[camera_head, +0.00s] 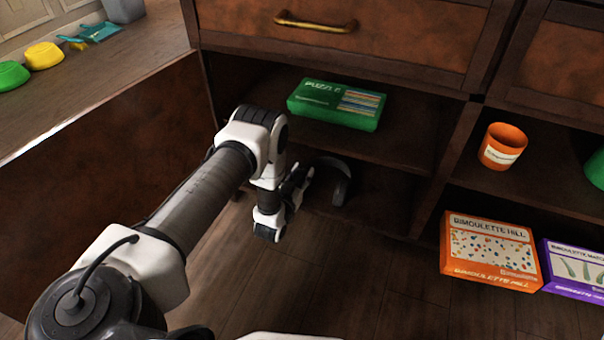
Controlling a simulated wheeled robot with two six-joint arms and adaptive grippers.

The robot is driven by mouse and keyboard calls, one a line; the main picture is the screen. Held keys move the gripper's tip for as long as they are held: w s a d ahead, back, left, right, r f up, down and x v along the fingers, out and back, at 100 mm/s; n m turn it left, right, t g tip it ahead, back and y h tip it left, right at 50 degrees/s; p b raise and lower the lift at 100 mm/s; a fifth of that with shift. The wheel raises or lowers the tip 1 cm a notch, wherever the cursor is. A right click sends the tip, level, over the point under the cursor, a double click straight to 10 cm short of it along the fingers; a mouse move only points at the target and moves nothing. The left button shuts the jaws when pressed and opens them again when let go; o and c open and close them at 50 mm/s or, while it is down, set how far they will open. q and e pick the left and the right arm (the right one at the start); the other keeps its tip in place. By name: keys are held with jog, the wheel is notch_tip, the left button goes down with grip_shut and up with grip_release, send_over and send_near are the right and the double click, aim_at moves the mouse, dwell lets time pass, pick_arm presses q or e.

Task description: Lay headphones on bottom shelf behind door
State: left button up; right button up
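The dark headphones (342,184) show as a curved band at the bottom shelf (385,200) of the open cabinet compartment. My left arm reaches in from the lower left. My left gripper (303,180) is at the front of that shelf, right beside the headphones. Its fingers are small and partly hidden by the wrist, so I cannot tell whether they hold the headphones. The brown door (110,185) stands open on the left, partly behind my arm. My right gripper is not in view.
A green puzzle box (337,104) lies on the shelf above. An orange cup (502,146) stands in the right compartment, with an orange box (488,250) and a purple box (578,270) below. A drawer (340,35) is above. Bowls (44,56) stand at upper left.

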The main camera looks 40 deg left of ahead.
pick_arm(q)
jog(key=shift+o, duration=0.8)
